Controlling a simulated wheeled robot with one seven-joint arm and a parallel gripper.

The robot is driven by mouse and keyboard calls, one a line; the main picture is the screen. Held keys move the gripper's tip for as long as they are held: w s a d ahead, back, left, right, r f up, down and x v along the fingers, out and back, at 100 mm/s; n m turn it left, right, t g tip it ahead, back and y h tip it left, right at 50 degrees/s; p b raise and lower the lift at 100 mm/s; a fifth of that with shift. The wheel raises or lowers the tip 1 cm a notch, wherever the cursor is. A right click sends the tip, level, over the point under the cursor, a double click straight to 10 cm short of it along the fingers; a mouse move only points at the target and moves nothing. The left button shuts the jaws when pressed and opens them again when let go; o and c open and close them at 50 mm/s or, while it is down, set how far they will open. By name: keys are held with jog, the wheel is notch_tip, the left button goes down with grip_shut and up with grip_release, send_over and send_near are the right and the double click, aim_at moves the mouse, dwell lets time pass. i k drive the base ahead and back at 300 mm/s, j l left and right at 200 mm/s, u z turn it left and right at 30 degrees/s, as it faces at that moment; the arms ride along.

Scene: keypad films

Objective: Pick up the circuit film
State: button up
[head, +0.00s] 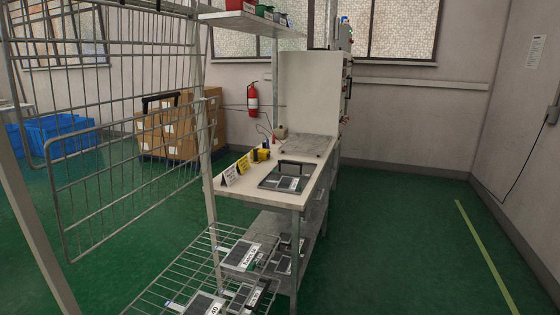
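I cannot tell for certain which item is the circuit film. A dark grey flat panel (287,183) with a pale label lies on the white workbench (232,194), near its front end, with a black handle-like bar at its back. My gripper is not in view.
A wire mesh gate (105,120) stands at the left. Small signs (229,175) and a yellow object (261,155) sit on the bench. Cardboard boxes (178,130), blue crates (62,134) and a fire extinguisher (252,99) are behind. Green floor (410,245) is clear at right.

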aim_at(239, 258)
jog(key=u, duration=0.45)
jog(key=i+l+u, duration=0.35)
jog(key=l+u, duration=0.15)
jog(key=l, duration=0.2)
jog(key=i+l+u, duration=0.2)
jog(key=l, duration=0.2)
jog(key=i+l, duration=0.1)
jog(key=l, duration=0.45)
jog(key=i+l+u, duration=0.1)
jog(key=l, duration=0.45)
jog(key=i+l, duration=0.1)
jog(key=l, duration=0.45)
jog(key=i+l+u, duration=0.1)
jog(key=l, duration=0.45)
